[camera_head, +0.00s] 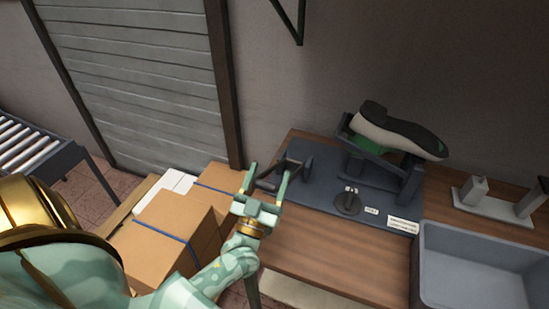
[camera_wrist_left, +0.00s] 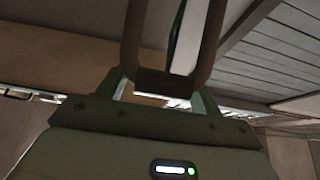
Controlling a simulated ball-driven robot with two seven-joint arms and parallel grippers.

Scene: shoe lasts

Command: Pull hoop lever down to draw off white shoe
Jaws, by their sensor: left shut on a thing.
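The white shoe (camera_head: 385,136) sits sole up, tilted, on the dark shoe-last machine (camera_head: 325,180), with a dark sole and a bit of green showing below it. The dark hoop lever (camera_head: 295,163) reaches out from the machine's left end. My left gripper (camera_head: 273,179) is shut on the hoop lever, at the table's left edge. In the left wrist view the hoop (camera_wrist_left: 165,82) rises as a brown U between the fingers of my gripper (camera_wrist_left: 160,95). My right gripper is in neither view.
Cardboard boxes (camera_head: 175,225) stand below and left of my gripper. A grey bin (camera_head: 470,265) is at the right front of the wooden table (camera_head: 345,257). A grey stand (camera_head: 490,207) is at the far right. A roller conveyor (camera_head: 25,145) is at the left.

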